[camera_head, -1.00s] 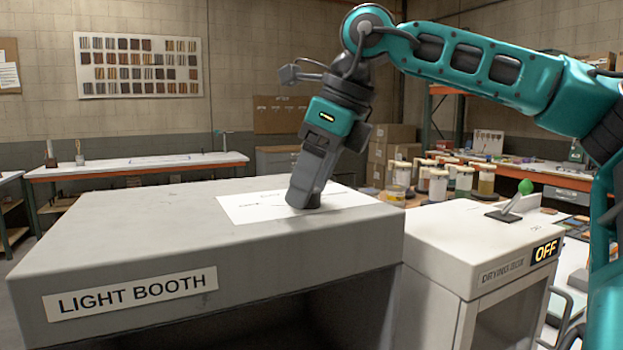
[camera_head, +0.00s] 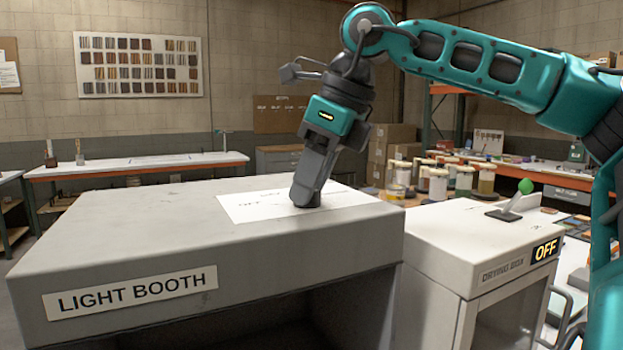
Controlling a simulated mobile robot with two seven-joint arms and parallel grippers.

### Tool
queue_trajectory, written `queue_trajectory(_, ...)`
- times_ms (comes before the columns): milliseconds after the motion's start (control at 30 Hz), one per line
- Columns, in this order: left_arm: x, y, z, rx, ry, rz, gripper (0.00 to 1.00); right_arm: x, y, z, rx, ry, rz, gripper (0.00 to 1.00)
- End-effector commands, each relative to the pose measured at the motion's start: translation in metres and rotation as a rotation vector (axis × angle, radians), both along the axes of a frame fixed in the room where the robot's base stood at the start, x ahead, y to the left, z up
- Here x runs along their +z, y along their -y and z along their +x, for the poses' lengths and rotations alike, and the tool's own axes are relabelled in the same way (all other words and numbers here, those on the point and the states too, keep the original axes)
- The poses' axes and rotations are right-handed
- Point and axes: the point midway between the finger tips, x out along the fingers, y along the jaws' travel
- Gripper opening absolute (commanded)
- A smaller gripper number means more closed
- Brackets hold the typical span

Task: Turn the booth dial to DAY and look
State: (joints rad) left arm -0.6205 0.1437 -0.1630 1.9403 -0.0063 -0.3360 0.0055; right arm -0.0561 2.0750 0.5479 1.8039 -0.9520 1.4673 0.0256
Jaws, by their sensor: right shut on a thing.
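The light booth (camera_head: 120,240) is a large grey box with a "LIGHT BOOTH" label on its front and a dark opening below. A white dial plate (camera_head: 250,206) with small marks lies on its top; the marks are too small to read here. My right gripper (camera_head: 306,200) points down at the plate and is shut on the dial, which is mostly hidden by the fingers. Where the dial points cannot be told. My left gripper is not in view.
Right of the booth stands a white drying box (camera_head: 440,240) with an "OFF" sign (camera_head: 545,250) and a green-tipped lever (camera_head: 525,187). Several jars (camera_head: 438,183) stand behind it. A swatch board (camera_head: 138,65) hangs on the back wall.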

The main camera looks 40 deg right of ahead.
Motion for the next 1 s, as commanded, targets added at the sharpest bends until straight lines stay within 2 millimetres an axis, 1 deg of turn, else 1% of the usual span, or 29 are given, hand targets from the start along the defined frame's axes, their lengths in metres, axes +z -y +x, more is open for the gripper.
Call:
queue_trajectory(267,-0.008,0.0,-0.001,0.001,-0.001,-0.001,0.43,-0.001,-0.001,-0.001,-0.139,0.003,-0.007,0.09)
queue_trajectory(700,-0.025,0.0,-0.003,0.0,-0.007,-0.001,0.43,0.0,-0.003,-0.001,-0.482,0.004,-0.005,0.09)
queue_trajectory(1000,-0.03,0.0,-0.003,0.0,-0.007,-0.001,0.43,0.0,-0.004,0.0,-0.631,0.003,-0.003,0.09)
